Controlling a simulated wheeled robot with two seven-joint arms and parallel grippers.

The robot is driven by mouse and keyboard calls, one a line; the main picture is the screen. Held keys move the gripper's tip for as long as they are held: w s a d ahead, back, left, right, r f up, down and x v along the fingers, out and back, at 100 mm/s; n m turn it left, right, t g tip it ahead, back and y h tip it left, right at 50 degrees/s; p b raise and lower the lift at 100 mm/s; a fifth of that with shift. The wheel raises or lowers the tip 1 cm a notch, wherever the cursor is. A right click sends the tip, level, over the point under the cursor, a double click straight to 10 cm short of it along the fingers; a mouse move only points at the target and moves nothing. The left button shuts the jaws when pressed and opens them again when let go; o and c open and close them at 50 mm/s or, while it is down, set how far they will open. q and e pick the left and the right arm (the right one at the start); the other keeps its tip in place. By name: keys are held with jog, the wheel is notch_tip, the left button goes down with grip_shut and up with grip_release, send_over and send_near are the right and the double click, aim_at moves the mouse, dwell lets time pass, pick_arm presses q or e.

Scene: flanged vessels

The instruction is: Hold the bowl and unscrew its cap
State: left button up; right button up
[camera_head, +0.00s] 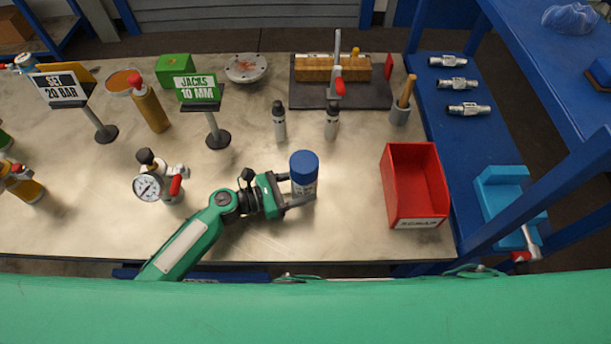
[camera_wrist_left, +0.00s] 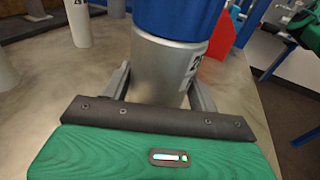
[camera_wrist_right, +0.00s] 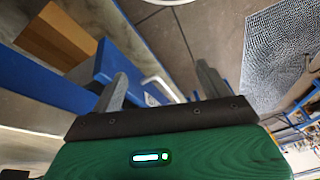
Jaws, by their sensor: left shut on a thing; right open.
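The bowl (camera_head: 303,188) is a grey metal cylinder with a dark label, standing upright near the middle front of the bench. Its blue cap (camera_head: 304,163) sits on top. My left gripper (camera_head: 296,198) is shut on the bowl's body, below the cap. In the left wrist view, the bowl (camera_wrist_left: 165,68) stands between the two fingers, with the cap (camera_wrist_left: 180,15) cut off at the top. My right gripper (camera_wrist_right: 165,90) shows only in the right wrist view; its fingers are apart with nothing between them.
A red bin (camera_head: 416,187) stands right of the bowl. Two small grey cylinders (camera_head: 279,122) (camera_head: 332,122) stand behind it. A pressure gauge (camera_head: 149,187) is to the left. A green sign (camera_head: 196,87) stands behind left. The bench (camera_head: 350,225) between bowl and bin is clear.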

jog(key=w+a+r+y, duration=0.1)
jog(key=w+a+r, duration=0.15)
jog(key=r, duration=0.25)
jog(key=w+a+r+t+y, duration=0.1)
jog(key=w+r, duration=0.2)
jog(key=r, duration=0.2)
jog(key=w+a+r+y, duration=0.1)
jog(key=w+r, duration=0.1)
jog(key=r, duration=0.2)
notch_tip(320, 180, up, 13)
jog(key=m+h, duration=0.7)
jog(key=m, duration=0.7)
send_over(304, 161)
jog(key=shift+s+a+f+g, duration=0.1)
jog(key=shift+a+f+g, duration=0.05)
jog(key=shift+a+g, duration=0.15)
jog(key=shift+d, duration=0.25)
jog(key=shift+f, duration=3.45)
